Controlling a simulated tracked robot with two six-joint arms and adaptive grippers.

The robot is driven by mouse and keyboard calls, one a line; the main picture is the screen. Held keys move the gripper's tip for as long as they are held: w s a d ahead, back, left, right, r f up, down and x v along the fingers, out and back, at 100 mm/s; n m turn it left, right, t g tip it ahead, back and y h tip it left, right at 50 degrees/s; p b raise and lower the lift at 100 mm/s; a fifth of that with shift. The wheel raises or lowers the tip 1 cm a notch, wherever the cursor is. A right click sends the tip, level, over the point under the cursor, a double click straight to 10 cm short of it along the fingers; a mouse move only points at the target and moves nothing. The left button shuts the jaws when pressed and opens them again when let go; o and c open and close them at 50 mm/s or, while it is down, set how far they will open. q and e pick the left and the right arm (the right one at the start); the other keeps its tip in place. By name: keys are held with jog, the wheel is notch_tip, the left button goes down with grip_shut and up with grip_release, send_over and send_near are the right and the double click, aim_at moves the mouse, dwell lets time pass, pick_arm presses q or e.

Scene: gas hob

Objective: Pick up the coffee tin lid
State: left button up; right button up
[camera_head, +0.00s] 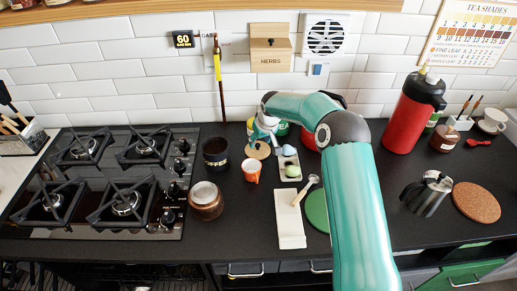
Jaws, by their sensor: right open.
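A round tan disc (259,152), which looks like the coffee tin lid, lies on the dark worktop near the middle. My right gripper (258,137) is over its back part, pointing down, and hides some of it. The gripper is open; I cannot tell whether the fingers touch the disc. A dark open tin (215,155) stands to the left of the disc. My left gripper is not in view.
An orange cup (251,171) stands just in front of the disc. A tray with eggs (291,171) is to its right, and a brown jar (206,203) is at front left. The gas hob (60,215) fills the left side. A red flask (404,120) stands at right.

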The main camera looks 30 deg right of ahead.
aim_at(258, 145)
jog(key=p+x, duration=0.1)
jog(key=x, duration=0.2)
jog(key=shift+w+f, duration=0.1)
jog(key=shift+f, duration=0.2)
grip_shut()
